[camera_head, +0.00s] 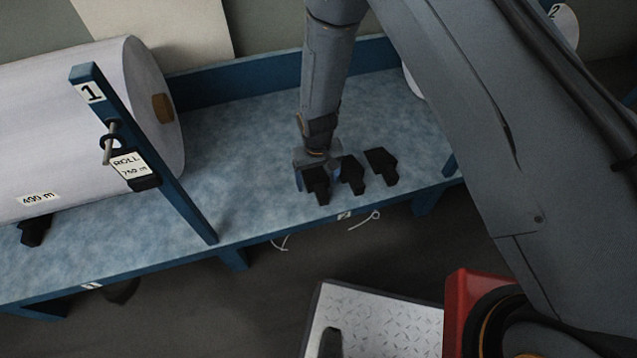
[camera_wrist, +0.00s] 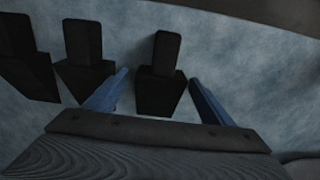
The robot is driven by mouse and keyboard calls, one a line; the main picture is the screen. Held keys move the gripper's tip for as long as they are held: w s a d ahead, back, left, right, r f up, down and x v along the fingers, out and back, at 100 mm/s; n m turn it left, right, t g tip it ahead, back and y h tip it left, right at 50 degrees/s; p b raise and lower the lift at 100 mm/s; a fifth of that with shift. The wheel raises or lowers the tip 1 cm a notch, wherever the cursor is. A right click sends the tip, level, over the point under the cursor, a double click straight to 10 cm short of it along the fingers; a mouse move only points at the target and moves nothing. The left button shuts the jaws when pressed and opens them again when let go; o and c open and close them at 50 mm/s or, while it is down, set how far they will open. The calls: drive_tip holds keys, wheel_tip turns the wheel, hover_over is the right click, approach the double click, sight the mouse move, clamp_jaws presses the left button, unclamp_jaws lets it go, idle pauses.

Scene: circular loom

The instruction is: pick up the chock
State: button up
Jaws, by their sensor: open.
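Three black chocks stand in a row on the blue mottled shelf (camera_head: 245,150) in the head view. The left one (camera_head: 318,186) is right at my gripper (camera_head: 313,176); the middle chock (camera_head: 352,175) and right chock (camera_head: 381,166) stand beside it. In the wrist view my gripper (camera_wrist: 158,78) is open, with one blue finger on each side of a chock (camera_wrist: 160,92). Gaps show between that chock and the fingers. The other two chocks (camera_wrist: 84,70) (camera_wrist: 27,60) lie to the left there. My gripper's palm hides the near part of the shelf.
A large white roll (camera_head: 70,120) lies on the shelf at left, with a black chock (camera_head: 35,232) under it. A blue post (camera_head: 150,160) marked 1 carries a roll tag. The shelf has a raised back edge (camera_head: 240,88). A metal tread plate (camera_head: 385,325) is below.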

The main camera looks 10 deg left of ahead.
sight(318, 178)
drive_tip(key=c, duration=1.4)
wheel_tip(318, 178, up, 9)
drive_tip(key=shift+r+p, duration=0.2)
drive_tip(key=shift+p, duration=0.7)
drive_tip(key=shift+w+d+r, duration=0.1)
drive_tip(key=shift+r, duration=0.2)
drive_tip(key=w+d+r+m, duration=0.25)
drive_tip(key=d+r, duration=0.55)
drive_tip(key=d, duration=0.5)
drive_tip(key=w+d+r+m, duration=0.1)
drive_tip(key=d+r+m, duration=0.2)
drive_tip(key=d+r, duration=0.7)
drive_tip(key=shift+m, duration=0.45)
drive_tip(key=s+d+r+p, duration=0.2)
drive_tip(key=d+p, duration=0.1)
drive_tip(key=p, duration=0.3)
drive_tip(key=s+d+r+p, duration=0.2)
drive_tip(key=d+p, duration=0.1)
drive_tip(key=p, duration=0.2)
drive_tip(key=s+d+r+p, duration=0.2)
drive_tip(key=d+p, duration=0.1)
drive_tip(key=p, duration=0.3)
drive_tip(key=shift+d+r+p, duration=0.2)
drive_tip(key=shift+r+p, duration=0.15)
drive_tip(key=shift+r, duration=0.05)
